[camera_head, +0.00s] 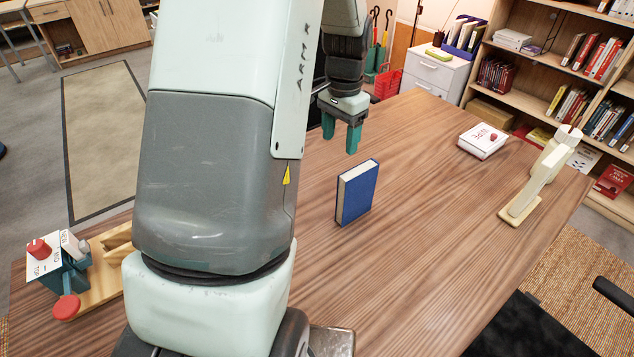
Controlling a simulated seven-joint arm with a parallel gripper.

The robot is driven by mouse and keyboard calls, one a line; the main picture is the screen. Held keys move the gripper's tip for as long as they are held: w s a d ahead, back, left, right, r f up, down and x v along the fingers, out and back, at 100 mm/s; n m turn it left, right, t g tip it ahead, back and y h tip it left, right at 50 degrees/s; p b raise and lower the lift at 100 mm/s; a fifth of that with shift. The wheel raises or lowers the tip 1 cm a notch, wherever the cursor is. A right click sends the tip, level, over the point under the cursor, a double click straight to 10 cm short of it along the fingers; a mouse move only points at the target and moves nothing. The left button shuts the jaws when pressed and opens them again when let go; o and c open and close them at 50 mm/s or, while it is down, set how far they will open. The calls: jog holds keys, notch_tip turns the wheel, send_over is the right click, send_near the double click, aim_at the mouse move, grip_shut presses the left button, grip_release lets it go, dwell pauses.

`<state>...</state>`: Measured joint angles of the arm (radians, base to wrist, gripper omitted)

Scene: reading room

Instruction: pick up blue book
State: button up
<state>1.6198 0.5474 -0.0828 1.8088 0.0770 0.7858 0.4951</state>
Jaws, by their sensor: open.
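The blue book (359,193) stands upright on the wooden table, near the middle of the head view. Its pale page edges face left and up. My gripper (340,147) points down beyond and slightly left of the book in the picture. Its two teal fingers are apart with nothing between them. The fingertips show above the book in the picture and look clear of it. How far they are from it in depth I cannot tell.
A cream stand-like device (541,176) is at the right edge. A teal device with red knobs (58,262) sits on a wooden base at left. The table (430,240) is clear around the book.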

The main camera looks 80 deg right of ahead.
jog(key=m, duration=0.1)
send_over(360, 169)
jog(key=shift+w+a+f, duration=0.15)
jog(key=shift+a+f, duration=0.05)
jog(key=shift+f, duration=0.7)
notch_tip(360, 169, down, 5)
jog(key=shift+r, duration=0.1)
jog(key=shift+d+f, duration=0.2)
jog(key=shift+f, duration=2.7)
grip_shut()
jog(key=shift+r, duration=0.1)
